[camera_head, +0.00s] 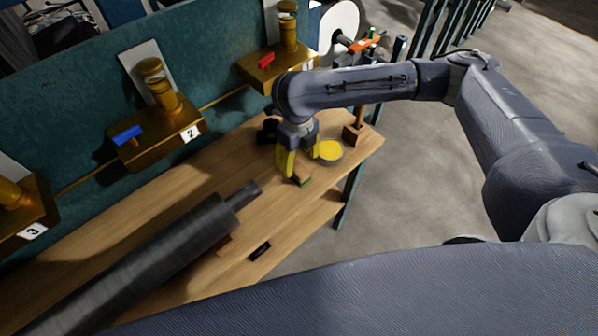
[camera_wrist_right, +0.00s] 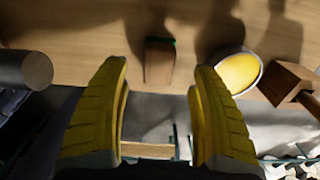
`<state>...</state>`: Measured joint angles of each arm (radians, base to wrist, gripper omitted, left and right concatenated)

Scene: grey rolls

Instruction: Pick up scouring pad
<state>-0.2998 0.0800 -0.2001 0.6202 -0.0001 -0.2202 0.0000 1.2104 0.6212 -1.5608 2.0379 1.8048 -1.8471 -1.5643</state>
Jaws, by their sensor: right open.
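The scouring pad, a small brown block with a green edge (camera_head: 304,178), lies on the wooden table near its front edge. In the right wrist view it (camera_wrist_right: 159,62) lies ahead of the gap between the yellow fingers, clear of both. My right gripper (camera_head: 300,164) points down just above and beside the pad, and its fingers partly cover the pad in the head view. It is open and empty, with its fingers (camera_wrist_right: 160,85) wide apart in the wrist view. My left gripper is not in view.
A round dish with yellow contents (camera_head: 330,150) stands right of the pad, and a wooden block with a handle (camera_head: 353,134) stands beyond it. A long grey roll (camera_head: 170,250) lies along the table at left. Brass fixtures (camera_head: 160,135) line the green back panel.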

